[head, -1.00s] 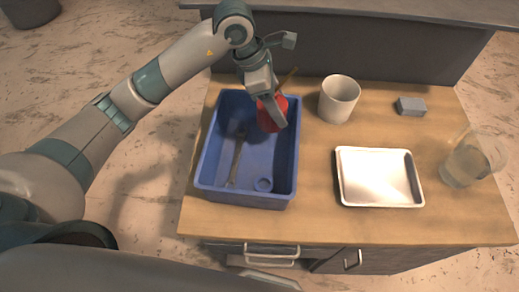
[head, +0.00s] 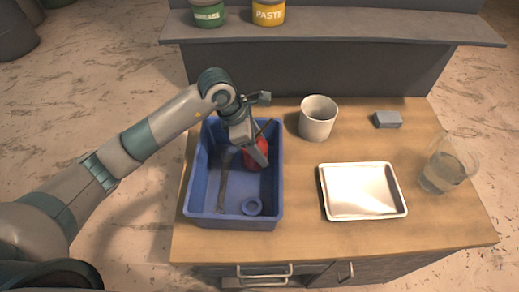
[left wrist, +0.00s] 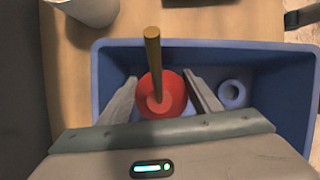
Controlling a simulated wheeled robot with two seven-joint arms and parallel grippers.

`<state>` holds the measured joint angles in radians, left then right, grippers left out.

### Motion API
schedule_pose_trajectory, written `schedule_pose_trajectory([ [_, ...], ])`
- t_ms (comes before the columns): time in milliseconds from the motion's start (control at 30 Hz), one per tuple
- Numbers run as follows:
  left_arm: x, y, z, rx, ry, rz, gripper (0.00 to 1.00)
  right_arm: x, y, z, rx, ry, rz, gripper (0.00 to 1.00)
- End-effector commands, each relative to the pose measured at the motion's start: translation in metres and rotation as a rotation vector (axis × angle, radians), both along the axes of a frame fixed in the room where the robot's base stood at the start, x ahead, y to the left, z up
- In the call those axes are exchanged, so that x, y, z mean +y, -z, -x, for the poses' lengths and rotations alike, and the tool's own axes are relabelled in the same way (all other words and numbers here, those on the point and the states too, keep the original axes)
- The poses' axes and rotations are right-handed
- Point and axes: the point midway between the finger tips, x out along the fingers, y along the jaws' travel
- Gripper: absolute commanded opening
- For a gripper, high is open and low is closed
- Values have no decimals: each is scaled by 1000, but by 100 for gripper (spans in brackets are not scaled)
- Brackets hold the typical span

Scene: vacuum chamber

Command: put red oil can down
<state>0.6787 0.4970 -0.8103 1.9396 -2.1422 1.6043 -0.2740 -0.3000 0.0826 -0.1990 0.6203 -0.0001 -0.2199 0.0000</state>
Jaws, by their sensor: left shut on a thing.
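The red oil can (head: 254,152) is inside the far right part of the blue bin (head: 232,222) in the head view. In the left wrist view the red can (left wrist: 172,92) shows from above, with its thin brown spout rising toward the camera. My left gripper (head: 262,160) reaches down into the bin and is shut on the can, with one finger on each side of it in the left wrist view (left wrist: 162,92). Whether the can's base touches the bin floor is hidden. My right gripper is not in view.
The bin also holds a long tool (head: 224,185) and a blue ring (head: 252,206). On the wooden table (head: 290,235) stand a white cup (head: 318,118), a metal tray (head: 362,190), a grey block (head: 387,119) and a glass beaker (head: 446,168). Grease (head: 207,14) and paste (head: 268,12) tins stand on the shelf behind.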

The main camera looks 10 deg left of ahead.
Motion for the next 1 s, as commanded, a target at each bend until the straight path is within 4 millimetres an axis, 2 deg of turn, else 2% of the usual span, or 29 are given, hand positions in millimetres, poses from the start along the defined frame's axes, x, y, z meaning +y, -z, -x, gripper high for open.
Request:
schedule_pose_trajectory([
  [100,0,13,1,5,-1,1,30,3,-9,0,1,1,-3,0],
  [233,0,23,0,2,0,1,30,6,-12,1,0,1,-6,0],
  [667,0,29,0,-1,1,1,30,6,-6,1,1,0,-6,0],
  [700,0,27,0,1,0,0,68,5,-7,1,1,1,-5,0],
  [733,0,27,0,1,0,0,75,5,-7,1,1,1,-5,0],
  [1000,0,27,0,1,0,0,77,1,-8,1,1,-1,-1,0],
])
